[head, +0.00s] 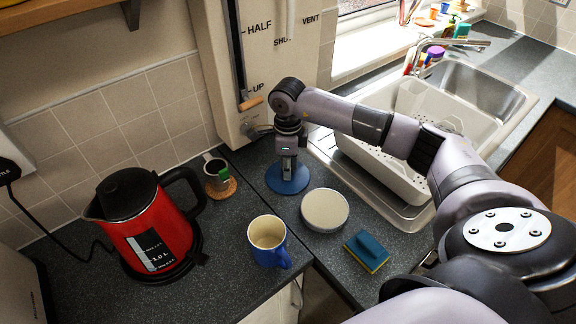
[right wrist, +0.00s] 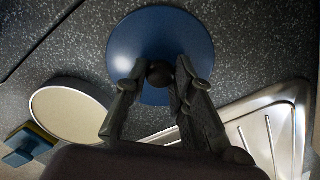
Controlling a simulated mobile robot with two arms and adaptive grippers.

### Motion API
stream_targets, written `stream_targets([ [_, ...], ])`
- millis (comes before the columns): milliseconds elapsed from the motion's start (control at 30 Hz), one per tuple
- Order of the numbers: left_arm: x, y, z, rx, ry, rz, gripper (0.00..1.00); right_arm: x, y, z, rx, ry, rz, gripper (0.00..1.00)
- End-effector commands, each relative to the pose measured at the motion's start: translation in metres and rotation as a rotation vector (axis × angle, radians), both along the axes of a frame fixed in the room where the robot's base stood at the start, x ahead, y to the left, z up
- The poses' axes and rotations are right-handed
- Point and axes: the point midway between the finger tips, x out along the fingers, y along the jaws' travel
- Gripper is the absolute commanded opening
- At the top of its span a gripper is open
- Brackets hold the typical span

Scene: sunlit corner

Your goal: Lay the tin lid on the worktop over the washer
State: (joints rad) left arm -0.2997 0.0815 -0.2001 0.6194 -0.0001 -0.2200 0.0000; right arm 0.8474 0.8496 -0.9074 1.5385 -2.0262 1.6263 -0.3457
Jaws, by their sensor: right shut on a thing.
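The tin lid, a blue disc (head: 284,186) with a dark knob, is in my right gripper (head: 289,168). In the right wrist view the blue lid (right wrist: 150,35) lies flat below the fingers, which are shut on its round knob (right wrist: 160,73). I cannot tell whether its underside touches the worktop. A round cream-topped tin (head: 325,209) stands nearer the front, just right of the worktop seam, and also shows in the right wrist view (right wrist: 68,112). The dark speckled worktop (head: 345,250) spreads around them. My left gripper is not in view.
A red kettle (head: 155,235), a blue mug (head: 267,243) and a dark cup on a cork coaster (head: 221,189) stand left of the seam. A blue-and-yellow sponge (head: 367,251) lies front right. The sink with a white rack (head: 385,165) is at the right.

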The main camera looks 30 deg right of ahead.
Motion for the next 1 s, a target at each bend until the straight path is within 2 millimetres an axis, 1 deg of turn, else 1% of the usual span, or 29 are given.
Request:
stream_targets([
  [67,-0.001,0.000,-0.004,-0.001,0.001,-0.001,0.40,0.000,0.000,-0.004,0.000,0.000,0.000,0.00],
  [100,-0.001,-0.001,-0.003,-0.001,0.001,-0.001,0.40,0.000,0.000,-0.003,0.000,0.000,0.000,0.25],
  [367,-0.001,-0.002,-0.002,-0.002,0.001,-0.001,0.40,0.000,0.000,-0.002,0.000,0.000,0.000,0.42],
  [633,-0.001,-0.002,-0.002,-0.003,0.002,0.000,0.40,0.000,0.000,-0.002,0.000,0.000,0.000,0.43],
  [767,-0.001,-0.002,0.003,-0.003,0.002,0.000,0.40,0.000,0.000,0.004,0.000,0.000,0.000,0.43],
  [800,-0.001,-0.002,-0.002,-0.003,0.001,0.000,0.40,0.001,0.000,0.007,-0.001,-0.002,0.000,0.43],
  [867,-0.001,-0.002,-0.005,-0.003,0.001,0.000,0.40,0.001,0.000,0.016,-0.001,-0.004,0.000,0.43],
  [1000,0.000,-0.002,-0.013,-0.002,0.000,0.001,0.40,0.002,0.000,0.046,0.001,-0.007,0.001,0.43],
])
